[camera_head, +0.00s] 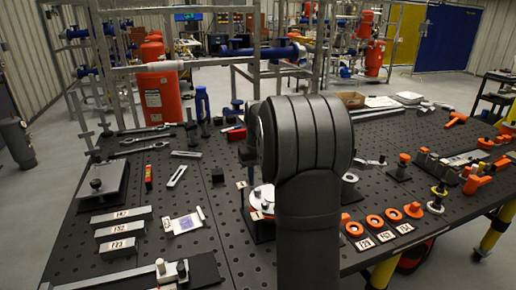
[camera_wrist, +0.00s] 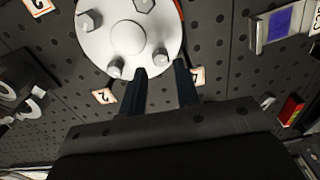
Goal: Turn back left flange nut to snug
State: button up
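The round pale flange (camera_wrist: 126,38) fills the top of the wrist view, with several grey hex nuts around its face and a smooth round centre. One nut (camera_wrist: 160,57) sits just beyond and between the fingertips of my gripper (camera_wrist: 160,72). My gripper is open, and no contact with that nut can be made out. Other nuts show at the lower left (camera_wrist: 115,69), the left (camera_wrist: 89,21) and the top (camera_wrist: 144,5). In the head view the flange (camera_head: 262,197) is mostly hidden behind my arm, and the fingertips cannot be seen.
Numbered tags lie around the flange, one left (camera_wrist: 104,96) and one right (camera_wrist: 198,76) of my fingers. Numbered bars (camera_head: 122,229) and a device with a blue screen (camera_head: 186,221) lie left on the perforated table (camera_head: 225,245). Orange rings (camera_head: 374,221) lie right.

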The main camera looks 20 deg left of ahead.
notch_tip(320, 180, up, 13)
jog(key=shift+r, duration=0.2)
jog(key=shift+o, duration=0.2)
jog(key=shift+o, duration=1.2)
jog(key=s+d+f+t+y, duration=0.1)
jog(key=s+d+t+y, duration=0.2)
jog(key=s+d, duration=0.2)
send_near(258, 190)
jog(key=x, duration=0.8)
jog(key=shift+f, duration=0.2)
